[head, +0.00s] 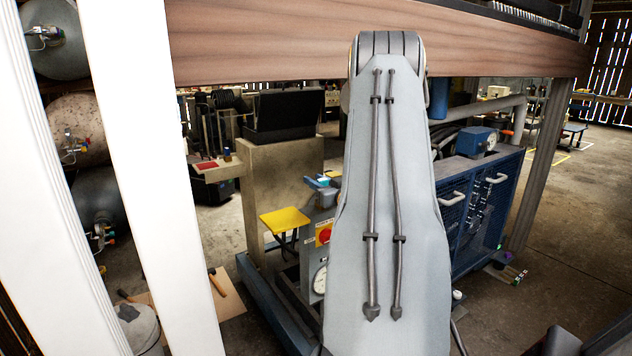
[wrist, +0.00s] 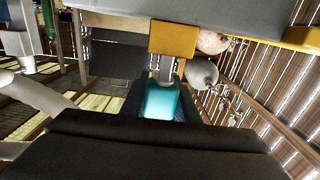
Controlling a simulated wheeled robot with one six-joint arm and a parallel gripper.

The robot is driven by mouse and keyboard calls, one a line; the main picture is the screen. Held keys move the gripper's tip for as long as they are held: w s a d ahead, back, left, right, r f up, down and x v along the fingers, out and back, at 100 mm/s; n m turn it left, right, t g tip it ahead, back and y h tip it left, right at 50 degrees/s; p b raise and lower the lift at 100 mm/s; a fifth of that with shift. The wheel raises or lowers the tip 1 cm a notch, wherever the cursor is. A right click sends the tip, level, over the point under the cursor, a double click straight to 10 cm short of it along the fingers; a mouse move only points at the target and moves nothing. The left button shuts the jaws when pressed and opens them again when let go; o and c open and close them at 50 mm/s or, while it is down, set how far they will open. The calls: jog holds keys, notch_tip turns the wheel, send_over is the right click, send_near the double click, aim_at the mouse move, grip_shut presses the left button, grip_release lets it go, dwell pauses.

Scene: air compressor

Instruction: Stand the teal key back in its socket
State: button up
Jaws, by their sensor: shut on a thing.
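In the wrist view the teal key (wrist: 161,101) sits between the dark fingers of my gripper (wrist: 158,108), which is shut on it. A short grey shaft (wrist: 166,68) runs from the teal part toward a yellow block (wrist: 173,38) ahead. I cannot tell whether shaft and block touch or only overlap in the view. In the head view my own arm hides the gripper. A small teal-blue patch (head: 322,181) shows left of the arm, above a grey panel with a red knob (head: 325,234). I cannot tell if that patch is the key. The socket is not clearly visible.
A yellow seat (head: 285,220) stands left of the panel. A blue mesh cabinet (head: 485,210) with pale handles is on the right. A wooden beam (head: 270,45) crosses above, and white posts (head: 155,150) stand at the left. Open floor (head: 570,240) lies at right.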

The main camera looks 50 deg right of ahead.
jog(key=shift+f+b, duration=0.6)
jog(key=shift+f, duration=0.5)
dwell(0.6)
jog(key=o, duration=1.2)
jog(key=b+v, duration=0.1)
jog(key=v, duration=0.6)
jog(key=shift+s+b, duration=0.3)
jog(key=shift+s, duration=0.1)
